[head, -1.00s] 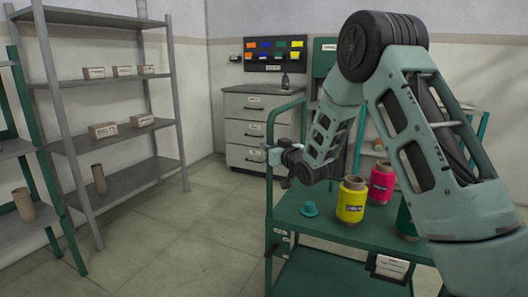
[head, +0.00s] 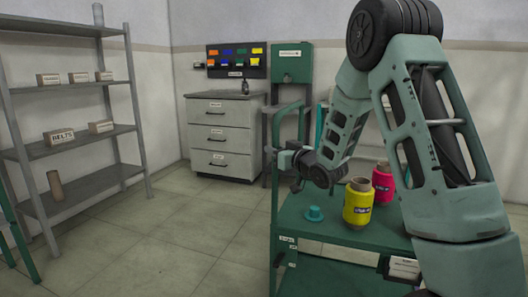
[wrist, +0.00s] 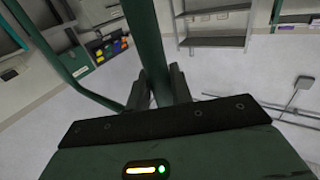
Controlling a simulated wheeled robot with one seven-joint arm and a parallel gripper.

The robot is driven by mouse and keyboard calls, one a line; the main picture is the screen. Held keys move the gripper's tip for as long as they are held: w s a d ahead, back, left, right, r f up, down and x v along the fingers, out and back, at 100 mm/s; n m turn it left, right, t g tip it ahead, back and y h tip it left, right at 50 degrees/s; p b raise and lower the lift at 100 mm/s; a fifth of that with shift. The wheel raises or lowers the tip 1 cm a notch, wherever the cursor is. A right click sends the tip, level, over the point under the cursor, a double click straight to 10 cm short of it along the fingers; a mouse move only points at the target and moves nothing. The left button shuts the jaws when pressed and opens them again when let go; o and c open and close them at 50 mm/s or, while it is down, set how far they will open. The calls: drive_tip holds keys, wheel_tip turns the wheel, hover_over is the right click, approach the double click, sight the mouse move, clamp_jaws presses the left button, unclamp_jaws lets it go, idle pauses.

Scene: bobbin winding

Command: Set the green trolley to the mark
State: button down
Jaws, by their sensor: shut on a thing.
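The green trolley (head: 330,231) stands in front of me at the lower right of the head view. My gripper (head: 284,159) is at the upright handle frame on the trolley's left end. In the wrist view my gripper (wrist: 160,88) is shut around a green post (wrist: 146,45) of that frame. My arm hides the right part of the trolley. No floor mark shows in any view.
A grey drawer cabinet (head: 222,138) stands against the back wall, below a panel of coloured bins (head: 237,61). A green cabinet (head: 292,63) is beside the panel. A grey shelf rack (head: 90,187) is at the left. The tiled floor (head: 195,230) between rack and trolley is clear.

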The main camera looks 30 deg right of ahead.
drive_tip(key=shift+s+d, duration=0.65)
drive_tip(key=shift+s, duration=0.2)
drive_tip(key=shift+s+d, duration=0.6)
drive_tip(key=shift+s, duration=0.25)
drive_tip(key=c, duration=1.3)
unclamp_jaws()
drive_tip(key=s+b, duration=0.9)
drive_tip(key=s, duration=0.8)
drive_tip(key=shift+s+d, duration=0.15)
drive_tip(key=shift+d, duration=0.15)
